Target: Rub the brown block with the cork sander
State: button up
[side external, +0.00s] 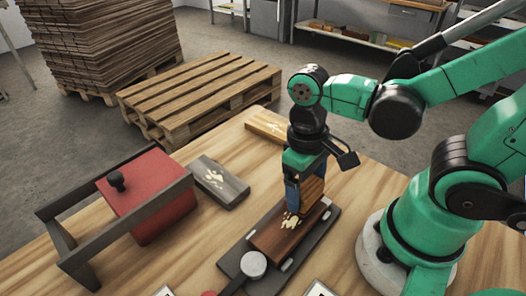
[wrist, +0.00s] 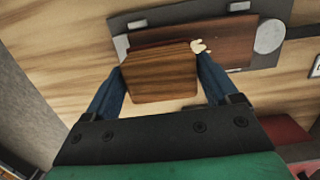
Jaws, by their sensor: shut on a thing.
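The brown block (side external: 272,240) lies in a dark clamp tray (side external: 232,262) on the wooden table. A cream patch (side external: 291,222) shows on its top. My gripper (side external: 303,195) is above the far end of the block, its blue fingers shut on the cork sander (side external: 313,190), a brown, wood-grained piece. In the wrist view the sander (wrist: 160,75) sits between both fingers and covers part of the brown block (wrist: 228,40). The cream patch (wrist: 200,46) shows at the sander's edge. I cannot tell whether the sander touches the block.
A round pale knob (side external: 253,265) stands at the tray's near end. A grey block (side external: 220,181) and a light wood block (side external: 268,126), both with pale patches, lie on the table. A red box (side external: 150,195) with a black knob stands within a dark frame (side external: 72,262) at left.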

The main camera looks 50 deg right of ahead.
aim_at(278, 237)
jog(key=shift+f, duration=0.6)
jog(key=shift+a+f, duration=0.15)
jog(key=shift+f, duration=0.15)
jog(key=shift+c, duration=0.6)
jog(key=shift+a+f, duration=0.1)
jog(key=shift+a, duration=2.25)
jog(key=shift+a+f, duration=0.1)
jog(key=shift+a, duration=0.3)
jog(key=shift+c, duration=0.7)
jog(key=shift+a, duration=0.7)
jog(key=shift+d, duration=3.65)
jog(key=shift+r, duration=4.2)
